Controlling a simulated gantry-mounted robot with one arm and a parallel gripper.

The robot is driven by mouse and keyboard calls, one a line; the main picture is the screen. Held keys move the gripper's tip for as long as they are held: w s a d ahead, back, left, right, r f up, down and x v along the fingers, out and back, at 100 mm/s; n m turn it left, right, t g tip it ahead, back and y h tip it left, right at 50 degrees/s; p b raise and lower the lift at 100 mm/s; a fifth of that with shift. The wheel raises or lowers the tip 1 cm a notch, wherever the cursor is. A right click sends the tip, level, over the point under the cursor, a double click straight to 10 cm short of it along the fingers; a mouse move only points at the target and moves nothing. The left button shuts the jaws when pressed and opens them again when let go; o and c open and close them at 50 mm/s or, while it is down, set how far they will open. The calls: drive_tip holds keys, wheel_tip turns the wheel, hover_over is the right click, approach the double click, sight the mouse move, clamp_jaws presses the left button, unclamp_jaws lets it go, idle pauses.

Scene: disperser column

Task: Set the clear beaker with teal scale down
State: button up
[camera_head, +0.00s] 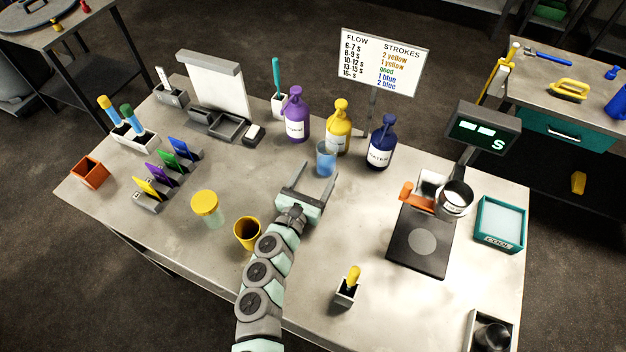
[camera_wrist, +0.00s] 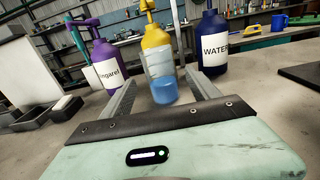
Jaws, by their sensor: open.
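A clear beaker with blue liquid (camera_head: 326,160) stands on the table in front of the yellow bottle. It also shows in the wrist view (camera_wrist: 163,80), upright, near the far ends of my fingers; the teal scale marks are too small to make out. My gripper (camera_head: 308,180) is open, low over the table, with its two fingers pointing at the beaker. In the wrist view the fingers (camera_wrist: 162,98) are spread, one to each side of the beaker, and neither visibly touches it. The beaker's base is partly hidden in the wrist view.
A purple bottle (camera_head: 296,117), a yellow bottle (camera_head: 338,128) and a dark blue water bottle (camera_head: 381,146) stand behind the beaker. A yellow cup (camera_head: 247,233) and a yellow-lidded jar (camera_head: 207,209) are left of my gripper. A black plate (camera_head: 419,241) lies right, with clear table between.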

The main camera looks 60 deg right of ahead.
drive_tip(key=shift+s+a, duration=0.1)
drive_tip(key=shift+a, duration=1.05)
